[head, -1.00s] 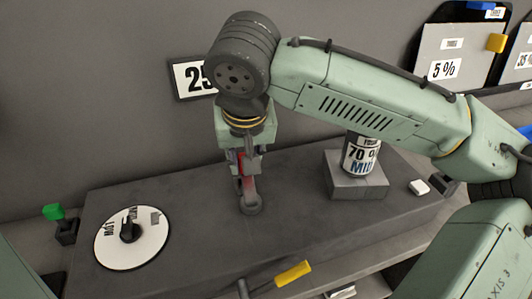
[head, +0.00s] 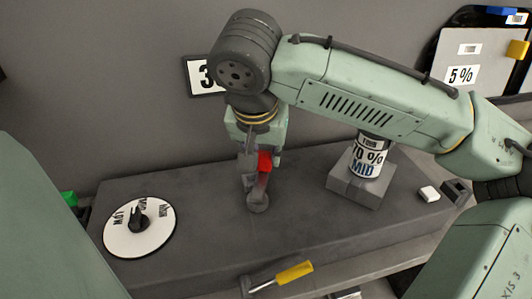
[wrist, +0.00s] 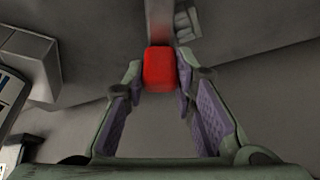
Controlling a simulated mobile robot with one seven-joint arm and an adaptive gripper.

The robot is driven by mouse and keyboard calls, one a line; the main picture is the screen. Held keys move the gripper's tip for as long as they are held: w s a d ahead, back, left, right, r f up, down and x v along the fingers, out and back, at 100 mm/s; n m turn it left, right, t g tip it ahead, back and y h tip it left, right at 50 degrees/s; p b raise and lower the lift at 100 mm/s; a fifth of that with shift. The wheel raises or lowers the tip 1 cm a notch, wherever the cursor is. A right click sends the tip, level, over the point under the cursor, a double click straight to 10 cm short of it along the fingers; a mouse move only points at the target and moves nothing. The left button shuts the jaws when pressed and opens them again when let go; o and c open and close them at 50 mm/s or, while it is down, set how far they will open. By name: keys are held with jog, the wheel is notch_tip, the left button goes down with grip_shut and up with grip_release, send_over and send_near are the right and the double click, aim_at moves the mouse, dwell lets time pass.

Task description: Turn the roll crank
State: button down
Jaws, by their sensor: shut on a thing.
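The roll crank stands on the dark bench in the head view, with a grey arm rising from a round hub (head: 257,203) to a red grip (head: 264,160). My gripper (head: 256,167) points down at the crank and is shut on the red grip. In the wrist view the red grip (wrist: 159,68) sits between the fingertips (wrist: 162,75), with a grey crank bar (wrist: 159,18) beyond it. The fingers hide part of the crank in the head view.
A white dial (head: 118,240) marked LOW lies left on the bench (head: 215,240). A "70 % MID" roll (head: 368,158) stands on a grey block (head: 352,188) at right. A partly hidden number plate (head: 196,85) hangs behind. A yellow-handled tool (head: 294,272) lies in front.

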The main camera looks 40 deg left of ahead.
aim_at(259, 187)
jog(key=c, duration=1.3)
grip_release()
jog(key=v, duration=1.2)
jog(key=shift+w, duration=0.1)
